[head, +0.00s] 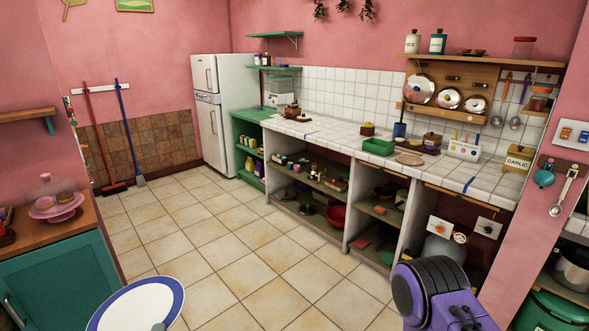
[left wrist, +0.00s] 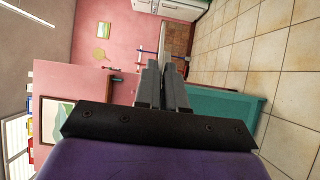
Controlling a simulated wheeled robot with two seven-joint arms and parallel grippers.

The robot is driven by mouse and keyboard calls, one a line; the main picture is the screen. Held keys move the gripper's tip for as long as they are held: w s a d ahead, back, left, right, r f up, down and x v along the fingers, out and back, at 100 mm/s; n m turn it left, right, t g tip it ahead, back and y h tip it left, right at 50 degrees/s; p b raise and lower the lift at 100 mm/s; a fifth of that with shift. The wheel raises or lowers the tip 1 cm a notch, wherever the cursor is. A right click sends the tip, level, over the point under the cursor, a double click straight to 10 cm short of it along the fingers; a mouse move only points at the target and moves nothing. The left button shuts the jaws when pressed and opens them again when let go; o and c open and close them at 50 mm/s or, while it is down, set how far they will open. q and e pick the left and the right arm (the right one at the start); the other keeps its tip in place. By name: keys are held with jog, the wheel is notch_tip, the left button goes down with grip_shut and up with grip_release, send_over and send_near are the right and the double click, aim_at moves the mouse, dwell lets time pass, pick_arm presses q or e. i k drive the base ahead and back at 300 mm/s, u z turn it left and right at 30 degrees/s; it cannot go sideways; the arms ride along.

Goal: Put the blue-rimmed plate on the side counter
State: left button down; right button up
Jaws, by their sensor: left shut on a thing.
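The blue-rimmed plate (head: 137,304) is at the bottom left of the head view, white inside with a dark blue rim; its lower part is cut off by the frame edge. A small grey tip of my left gripper (head: 160,326) shows at its near edge. In the left wrist view my left gripper (left wrist: 166,66) has its grey fingers close together, shut on the plate, which I cannot clearly make out there. A side counter with a wooden top (head: 83,218) and teal front stands at the left, beyond the plate. My right gripper is out of view.
A pink cake stand (head: 56,208) with a glass dome stands on the wooden top. A long white-tiled counter (head: 340,133) with open shelves below runs along the back right. A fridge (head: 215,110) stands at the back. The tiled floor between is clear.

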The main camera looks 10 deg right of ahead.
aim_at(484, 182)
jog(key=z, duration=0.45)
jog(key=i, duration=1.8)
jog(key=z, duration=2.2)
jog(key=i, duration=1.3)
jog(key=z, duration=0.35)
